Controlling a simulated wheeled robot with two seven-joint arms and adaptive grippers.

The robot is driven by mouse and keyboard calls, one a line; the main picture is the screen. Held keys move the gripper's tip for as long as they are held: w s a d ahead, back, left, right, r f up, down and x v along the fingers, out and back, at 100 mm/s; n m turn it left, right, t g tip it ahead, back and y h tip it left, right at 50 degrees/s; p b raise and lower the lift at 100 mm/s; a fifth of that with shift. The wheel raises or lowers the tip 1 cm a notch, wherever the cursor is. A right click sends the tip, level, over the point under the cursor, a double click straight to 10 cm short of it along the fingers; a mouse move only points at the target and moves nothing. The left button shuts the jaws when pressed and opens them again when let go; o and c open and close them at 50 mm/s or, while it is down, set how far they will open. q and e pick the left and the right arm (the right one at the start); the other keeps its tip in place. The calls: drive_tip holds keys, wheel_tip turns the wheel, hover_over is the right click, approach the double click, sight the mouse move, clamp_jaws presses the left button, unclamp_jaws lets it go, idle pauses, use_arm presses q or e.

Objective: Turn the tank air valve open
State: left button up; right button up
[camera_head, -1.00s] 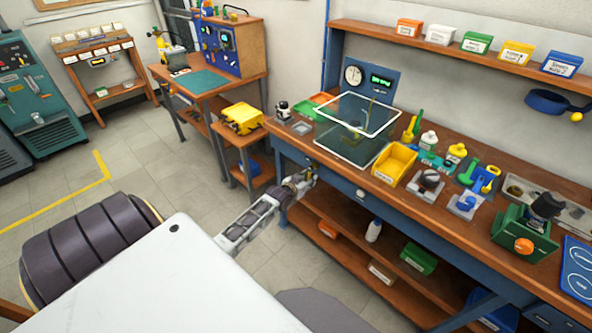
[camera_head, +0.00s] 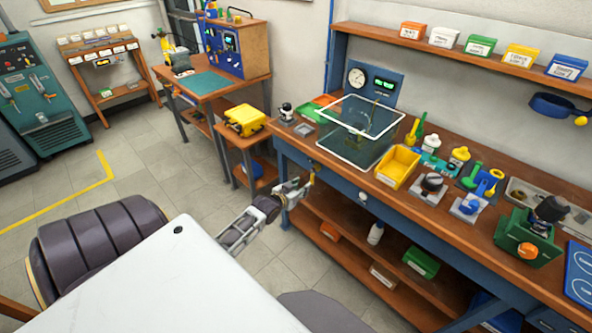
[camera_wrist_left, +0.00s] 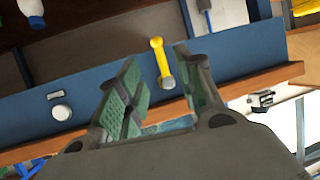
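The tank air valve is most likely the yellow lever (camera_wrist_left: 162,62) on the blue front panel of the bench, pointing away from its round pivot in the left wrist view. In the head view a small yellow part (camera_head: 317,168) shows under the bench edge, below the clear tank (camera_head: 352,148). My left gripper (camera_wrist_left: 157,72) is open, its green-padded fingers apart. The lever appears between and beyond the fingertips in the wrist view; I cannot tell whether they touch it. The left gripper (camera_head: 300,187) is also in front of the bench in the head view. My right gripper is not in view.
A round white knob (camera_head: 362,197) is on the bench front, right of the gripper. The bench top holds a yellow bin (camera_head: 397,167) and several fittings. A lower shelf (camera_head: 345,247) lies below. A side table with a yellow case (camera_head: 245,121) stands to the left.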

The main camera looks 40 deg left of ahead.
use_arm(q)
drive_tip(key=shift+v, duration=1.4)
